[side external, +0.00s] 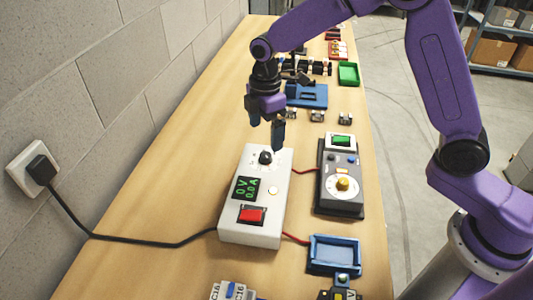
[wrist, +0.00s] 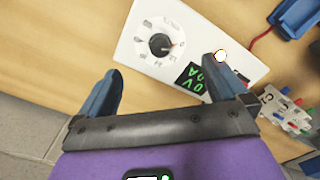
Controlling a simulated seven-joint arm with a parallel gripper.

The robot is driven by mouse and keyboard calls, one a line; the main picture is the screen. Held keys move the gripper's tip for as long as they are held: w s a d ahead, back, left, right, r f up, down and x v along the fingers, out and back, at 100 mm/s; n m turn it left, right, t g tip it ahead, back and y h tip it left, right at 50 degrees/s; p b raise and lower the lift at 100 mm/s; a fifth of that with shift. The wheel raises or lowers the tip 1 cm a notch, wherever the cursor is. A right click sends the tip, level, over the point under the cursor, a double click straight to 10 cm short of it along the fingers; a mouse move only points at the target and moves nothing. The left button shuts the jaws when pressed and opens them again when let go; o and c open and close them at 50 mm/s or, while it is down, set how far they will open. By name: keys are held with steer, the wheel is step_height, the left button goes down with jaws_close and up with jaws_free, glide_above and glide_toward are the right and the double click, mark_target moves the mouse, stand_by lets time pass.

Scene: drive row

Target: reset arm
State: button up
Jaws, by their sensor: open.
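My gripper (side external: 266,128) is open and empty, pointing down above the far end of a white power supply box (side external: 272,222). In the wrist view its two blue-grey fingers (wrist: 160,88) are spread wide, with the white box (wrist: 140,58) beyond them. The box has a black dial (side external: 265,157), a green-lit display (side external: 247,188) and a red switch (side external: 251,215). In the wrist view the dial (wrist: 160,44) shows between and beyond the fingertips, apart from them. The right finger overlaps the box near the display (wrist: 192,80).
A dark grey device (side external: 341,185) with a yellow knob stands right of the box. A blue tray (side external: 334,254) lies in front. A black cord runs to a wall plug (side external: 40,168). Blue parts (side external: 307,96) and a green bin (side external: 348,74) lie farther back.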

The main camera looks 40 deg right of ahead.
steer(key=shift+s+r, duration=0.1)
stand_by(0.4)
steer(key=shift+s+r, duration=0.2)
steer(key=shift+s, duration=0.05)
steer(key=s+d+r+m, duration=0.1)
steer(key=s+d, duration=0.3)
steer(key=s, duration=0.6)
steer(key=s+d+r+m, duration=0.2)
steer(key=s+d, duration=0.3)
steer(key=s, duration=0.6)
steer(key=s+d+r+m, duration=0.1)
steer(key=s+d, duration=0.3)
steer(key=s, duration=0.6)
steer(key=shift+s+d+r, duration=0.15)
steer(key=shift+d+r, duration=0.1)
steer(key=shift+d, duration=0.05)
